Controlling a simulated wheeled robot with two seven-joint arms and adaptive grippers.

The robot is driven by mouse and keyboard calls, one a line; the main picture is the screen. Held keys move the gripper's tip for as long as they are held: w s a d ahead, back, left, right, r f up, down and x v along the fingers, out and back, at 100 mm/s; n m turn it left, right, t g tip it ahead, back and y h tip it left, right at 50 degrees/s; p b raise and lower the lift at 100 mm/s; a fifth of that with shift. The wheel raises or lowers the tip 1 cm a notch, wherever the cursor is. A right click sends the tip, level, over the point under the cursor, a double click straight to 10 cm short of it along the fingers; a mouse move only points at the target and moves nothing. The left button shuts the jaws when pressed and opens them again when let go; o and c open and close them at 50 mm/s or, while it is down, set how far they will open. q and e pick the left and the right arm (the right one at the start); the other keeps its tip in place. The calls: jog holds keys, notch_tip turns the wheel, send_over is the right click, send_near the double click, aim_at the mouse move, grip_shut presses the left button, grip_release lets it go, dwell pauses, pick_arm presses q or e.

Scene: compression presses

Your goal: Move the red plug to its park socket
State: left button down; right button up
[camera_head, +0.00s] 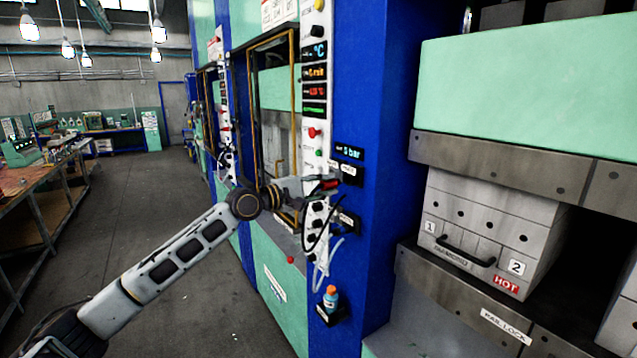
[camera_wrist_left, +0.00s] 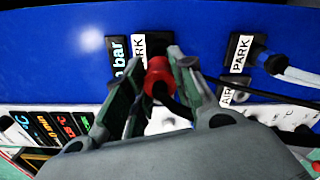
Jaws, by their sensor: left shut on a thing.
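My left gripper (camera_head: 325,186) is shut on the red plug (camera_wrist_left: 158,76), in front of the press's control column. In the wrist view the plug sits between the two fingers (camera_wrist_left: 160,90), with a dark cable behind it. A PARK label (camera_wrist_left: 152,46) on the blue panel is right beyond the plug. The socket by this label is hidden behind the plug and fingers, so I cannot tell whether they touch. A second PARK label (camera_wrist_left: 241,53) stands to the right, beside a socket holding a pale hose plug (camera_wrist_left: 272,62). My right gripper is not in view.
The bar display (camera_head: 347,152) is on the blue frame, just above the gripper. Black and pale hoses (camera_head: 322,260) hang below. A bottle (camera_head: 331,296) sits in a holder lower down. A mold marked HOT (camera_head: 480,225) is in the right press. The aisle at left is clear.

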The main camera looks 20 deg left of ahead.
aim_at(338, 182)
pick_arm(q)
jog(key=shift+p+x, duration=0.55)
jog(key=shift+x, duration=0.35)
jog(key=shift+d, duration=0.1)
jog(key=shift+p, duration=0.4)
dwell(0.9)
jog(key=shift+p, duration=0.35)
dwell(0.8)
jog(key=shift+w+d, duration=0.4)
jog(key=shift+w, duration=0.1)
dwell(0.6)
jog(key=shift+x, duration=0.85)
dwell(0.4)
